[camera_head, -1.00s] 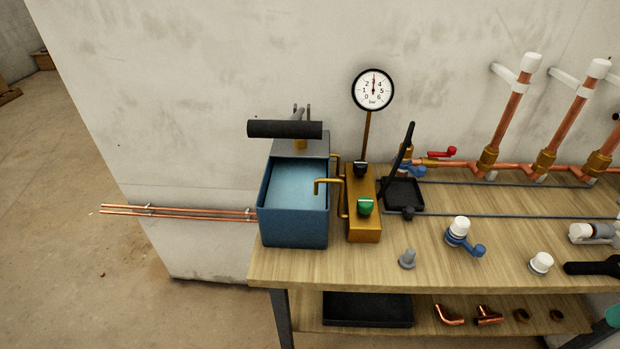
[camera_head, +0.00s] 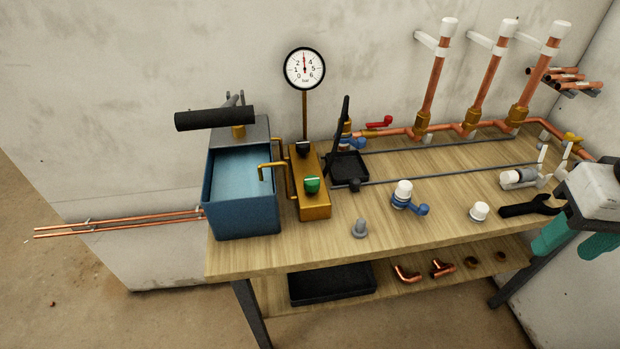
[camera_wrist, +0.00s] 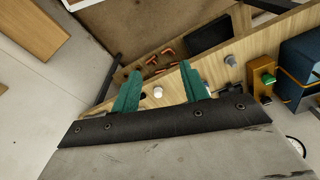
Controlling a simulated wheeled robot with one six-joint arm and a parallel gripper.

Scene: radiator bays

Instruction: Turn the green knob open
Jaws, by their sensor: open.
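The green knob (camera_head: 312,185) sits on the front of a brass block (camera_head: 313,205) beside a blue open water tank (camera_head: 243,200) on the bench. A black knob (camera_head: 303,148) is behind it on the same block. In the wrist view the green knob (camera_wrist: 268,78) is at the right, well away from my fingers. My gripper (camera_head: 572,240) is at the right edge of the head view, over the bench's right end, far from the knob. Its two teal fingers (camera_wrist: 158,82) are apart, with nothing held between them.
A gauge (camera_head: 304,69) on a thin stem rises behind the block. A grey plug (camera_head: 359,228), a blue-handled valve (camera_head: 405,196), a white cap (camera_head: 479,211) and a black wrench (camera_head: 530,207) lie on the bench. Copper pipes (camera_head: 432,80) stand along the wall.

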